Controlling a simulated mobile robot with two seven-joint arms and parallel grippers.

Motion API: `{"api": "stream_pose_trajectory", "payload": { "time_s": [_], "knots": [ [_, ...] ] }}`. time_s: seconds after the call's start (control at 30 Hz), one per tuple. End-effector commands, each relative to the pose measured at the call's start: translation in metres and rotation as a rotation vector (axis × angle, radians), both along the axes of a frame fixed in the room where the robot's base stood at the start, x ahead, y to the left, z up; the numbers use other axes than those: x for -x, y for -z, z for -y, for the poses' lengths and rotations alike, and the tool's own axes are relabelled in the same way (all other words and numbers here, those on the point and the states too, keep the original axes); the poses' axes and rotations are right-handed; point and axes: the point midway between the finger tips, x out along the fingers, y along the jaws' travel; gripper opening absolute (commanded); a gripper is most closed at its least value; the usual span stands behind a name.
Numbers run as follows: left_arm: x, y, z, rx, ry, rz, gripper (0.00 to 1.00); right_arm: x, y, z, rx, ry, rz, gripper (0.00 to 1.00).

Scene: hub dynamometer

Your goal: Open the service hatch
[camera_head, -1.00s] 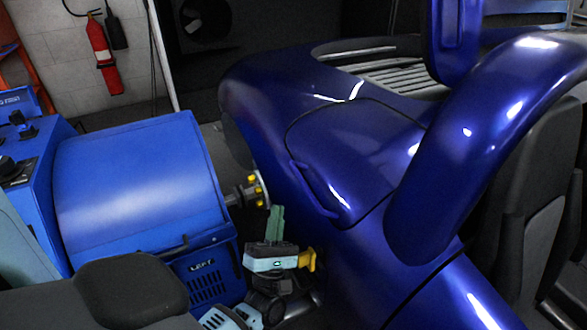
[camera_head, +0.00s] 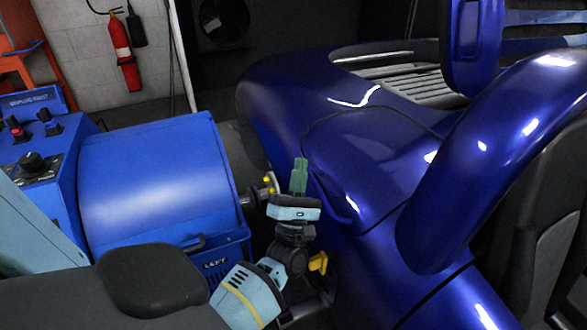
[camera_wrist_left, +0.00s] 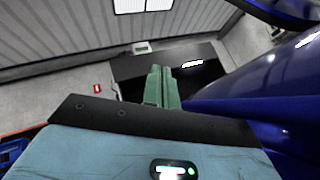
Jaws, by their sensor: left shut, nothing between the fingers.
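The service hatch (camera_head: 365,150) is a dark blue panel on the blue car body, outlined by a thin dark seam. It looks closed, lying flush with the body. A raised blue handle or lip (camera_head: 335,200) runs along its near left edge. My left gripper (camera_head: 299,176) has green fingers, shut and empty, pointing up just left of that lip. Whether the fingers touch the body cannot be told. In the left wrist view the green fingers (camera_wrist_left: 163,88) are together, with blue bodywork close on the right. My right gripper is not in view.
A blue dynamometer unit (camera_head: 155,185) stands left of the car, its shaft joined to the yellow-bolted hub (camera_head: 268,186). The gap between unit and car is narrow. A curved blue fender (camera_head: 480,150) rises right of the hatch. A fire extinguisher (camera_head: 123,55) hangs on the back wall.

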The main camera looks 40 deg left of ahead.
Motion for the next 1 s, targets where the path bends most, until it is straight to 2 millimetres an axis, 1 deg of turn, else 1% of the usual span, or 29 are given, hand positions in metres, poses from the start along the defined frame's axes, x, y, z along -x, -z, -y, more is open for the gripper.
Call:
{"api": "stream_pose_trajectory", "payload": {
  "time_s": [0.03, 0.1, 0.27, 1.0],
  "knots": [
    [-0.002, -0.009, 0.003, 0.001, 0.001, 0.004, 0.0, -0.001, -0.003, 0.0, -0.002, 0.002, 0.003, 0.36],
    [-0.005, -0.015, 0.006, 0.0, 0.0, 0.002, 0.0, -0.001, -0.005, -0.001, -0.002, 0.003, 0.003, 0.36],
    [-0.008, -0.022, 0.011, 0.0, 0.001, 0.002, 0.0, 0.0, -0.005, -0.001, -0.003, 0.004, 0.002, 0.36],
    [-0.009, -0.025, 0.011, -0.003, 0.003, -0.002, 0.0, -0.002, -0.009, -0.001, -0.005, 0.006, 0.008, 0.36]
  ]
}}
